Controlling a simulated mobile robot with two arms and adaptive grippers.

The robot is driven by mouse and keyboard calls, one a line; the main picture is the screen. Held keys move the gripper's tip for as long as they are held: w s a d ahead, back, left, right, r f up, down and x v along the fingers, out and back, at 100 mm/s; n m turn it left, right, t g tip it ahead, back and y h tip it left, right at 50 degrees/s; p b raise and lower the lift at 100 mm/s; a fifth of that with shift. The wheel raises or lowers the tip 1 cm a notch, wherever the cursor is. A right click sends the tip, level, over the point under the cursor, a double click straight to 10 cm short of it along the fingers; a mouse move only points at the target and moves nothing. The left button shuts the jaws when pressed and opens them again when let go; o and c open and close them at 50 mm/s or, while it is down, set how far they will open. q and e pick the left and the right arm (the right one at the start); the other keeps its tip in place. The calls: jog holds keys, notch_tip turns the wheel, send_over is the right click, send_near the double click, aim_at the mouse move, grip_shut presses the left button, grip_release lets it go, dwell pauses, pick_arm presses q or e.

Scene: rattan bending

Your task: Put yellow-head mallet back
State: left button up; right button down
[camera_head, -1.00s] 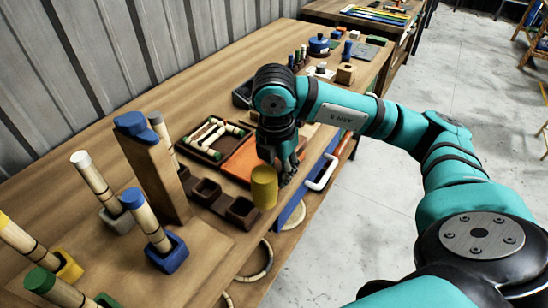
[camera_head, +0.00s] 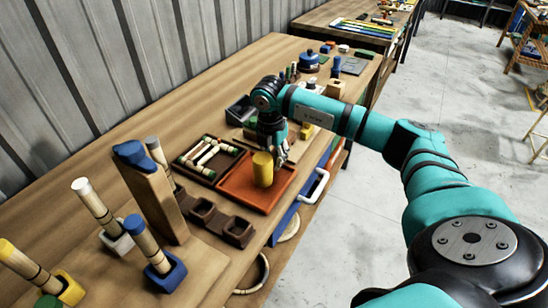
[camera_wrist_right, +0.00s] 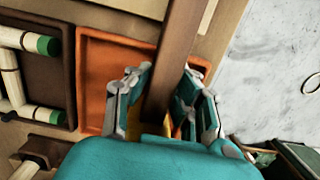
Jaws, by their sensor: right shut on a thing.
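The yellow-head mallet shows as a yellow cylinder head (camera_head: 263,169) at or just above the orange tray (camera_head: 236,186) in the head view. My right gripper (camera_head: 280,157) is shut on this mallet, just right of the yellow head. In the right wrist view a brown wooden bar (camera_wrist_right: 178,60), apparently its handle, runs between the fingers of my gripper (camera_wrist_right: 165,95). A little yellow shows low between the fingers. The orange tray also shows there (camera_wrist_right: 92,75). I cannot tell whether the mallet touches the tray. My left gripper is not in view.
A dark tray with green-ended rattan pieces (camera_head: 208,158) lies left of the orange tray. A brown socket holder (camera_head: 238,231), a wooden block with a blue piece on top (camera_head: 160,205) and rattan sticks in coloured holders (camera_head: 147,245) stand nearer. Grey wall runs along the left.

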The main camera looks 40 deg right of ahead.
jog(key=shift+f, duration=0.5)
jog(key=shift+f, duration=0.15)
jog(key=c, duration=1.2)
grip_release()
